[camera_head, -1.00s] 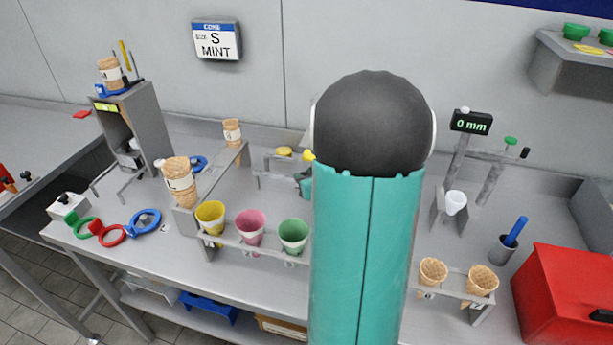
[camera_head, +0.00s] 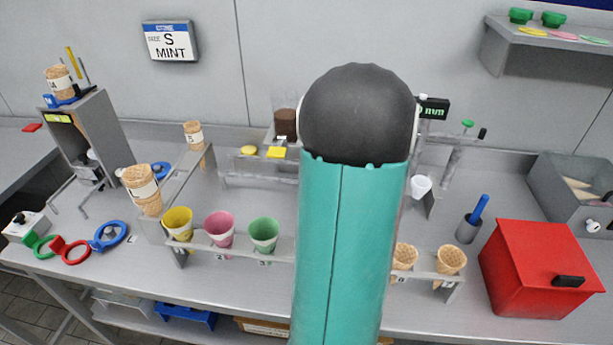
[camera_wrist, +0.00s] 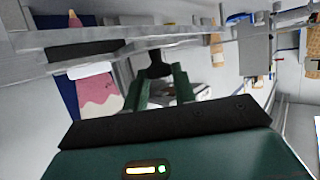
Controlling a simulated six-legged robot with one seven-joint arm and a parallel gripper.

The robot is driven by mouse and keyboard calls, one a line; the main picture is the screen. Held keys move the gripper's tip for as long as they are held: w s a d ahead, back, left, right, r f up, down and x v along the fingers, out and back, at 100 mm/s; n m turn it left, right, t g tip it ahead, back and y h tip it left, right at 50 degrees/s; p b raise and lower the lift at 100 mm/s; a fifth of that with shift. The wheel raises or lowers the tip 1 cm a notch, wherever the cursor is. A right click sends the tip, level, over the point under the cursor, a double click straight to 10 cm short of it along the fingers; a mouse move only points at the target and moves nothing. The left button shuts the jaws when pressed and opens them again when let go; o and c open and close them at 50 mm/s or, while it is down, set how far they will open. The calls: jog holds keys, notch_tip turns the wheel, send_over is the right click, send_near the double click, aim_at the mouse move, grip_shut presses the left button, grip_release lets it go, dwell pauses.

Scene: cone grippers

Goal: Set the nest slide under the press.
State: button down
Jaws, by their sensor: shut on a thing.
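The tall grey frame (camera_head: 98,130) at the far left, with a lit panel and a cone on top, looks like the press. Rails and a pale part (camera_head: 90,172) stand low at its opening; I cannot tell for sure which part is the nest slide. My teal and black arm fills the middle of the head view and hides my gripper there. In the wrist view my gripper (camera_wrist: 160,82) has its green fingers closed around a small dark knob (camera_wrist: 157,66). What the knob belongs to is unclear.
Green, red and blue rings (camera_head: 110,236) lie at the front left. A rack (camera_head: 232,248) holds yellow, pink and green cups. Wafer cones (camera_head: 450,260) stand in a rack to the right, beside a red box (camera_head: 538,268). A blue-handled tool (camera_head: 479,208) stands in a grey cup.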

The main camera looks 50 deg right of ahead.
jog(key=shift+s+d, duration=0.15)
jog(key=shift+s, duration=0.1)
jog(key=c, duration=1.1)
grip_release()
jog(key=shift+s, duration=0.15)
jog(key=shift+c, duration=0.2)
jog(key=shift+w, duration=0.2)
jog(key=v, duration=1.3)
jog(key=shift+s+a+r, duration=0.2)
jog(key=shift+s+a, duration=0.05)
jog(key=shift+s, duration=0.05)
